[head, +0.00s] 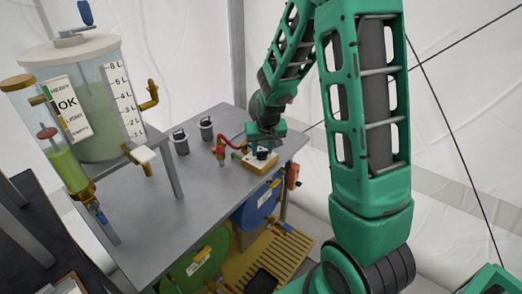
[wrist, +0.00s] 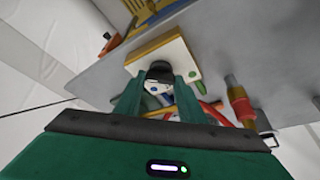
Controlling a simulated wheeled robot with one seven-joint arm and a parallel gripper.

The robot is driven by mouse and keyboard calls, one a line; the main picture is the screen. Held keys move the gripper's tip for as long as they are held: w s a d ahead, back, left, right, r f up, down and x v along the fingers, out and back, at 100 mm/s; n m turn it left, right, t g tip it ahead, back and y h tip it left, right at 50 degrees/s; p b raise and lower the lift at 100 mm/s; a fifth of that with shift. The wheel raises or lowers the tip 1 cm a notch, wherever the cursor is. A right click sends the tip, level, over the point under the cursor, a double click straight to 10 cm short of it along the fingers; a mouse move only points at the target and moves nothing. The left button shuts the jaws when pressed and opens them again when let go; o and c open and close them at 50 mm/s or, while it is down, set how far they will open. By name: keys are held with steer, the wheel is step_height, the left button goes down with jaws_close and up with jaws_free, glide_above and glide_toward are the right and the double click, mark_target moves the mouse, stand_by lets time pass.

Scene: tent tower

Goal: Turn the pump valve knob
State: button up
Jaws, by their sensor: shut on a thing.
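The black pump valve knob (head: 262,154) sits on a small white and yellow pump box (head: 256,165) near the right edge of the grey table. My gripper (head: 265,146) reaches down to the box from above. In the wrist view my green fingers (wrist: 158,88) are closed around the dark knob (wrist: 159,72), which stands against the white face of the pump box (wrist: 178,55). The fingers partly hide the knob, and its exact turn angle cannot be told.
Two grey canisters (head: 206,128) and clear tanks with green liquid (head: 100,110) stand farther left on the grey table (head: 200,190). Blue and green drums (head: 257,207) sit below.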

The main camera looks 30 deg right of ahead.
steer(key=shift+w, duration=0.15)
steer(key=o, duration=1)
steer(key=shift+o, duration=0.2)
steer(key=v, duration=1)
steer(key=shift+s+r, duration=0.2)
steer(key=shift+r, duration=0.1)
steer(key=s+d+r+m+g, duration=0.1)
steer(key=s+r+g, duration=0.1)
steer(key=s, duration=1.4)
steer(key=s+d+r+m+g+y, duration=0.1)
steer(key=s+d+r+g, duration=0.1)
steer(key=s, duration=1.3)
steer(key=shift+s+r+m+y, duration=0.2)
steer(key=shift+s+m+y, duration=0.1)
steer(key=shift+s+m, duration=0.1)
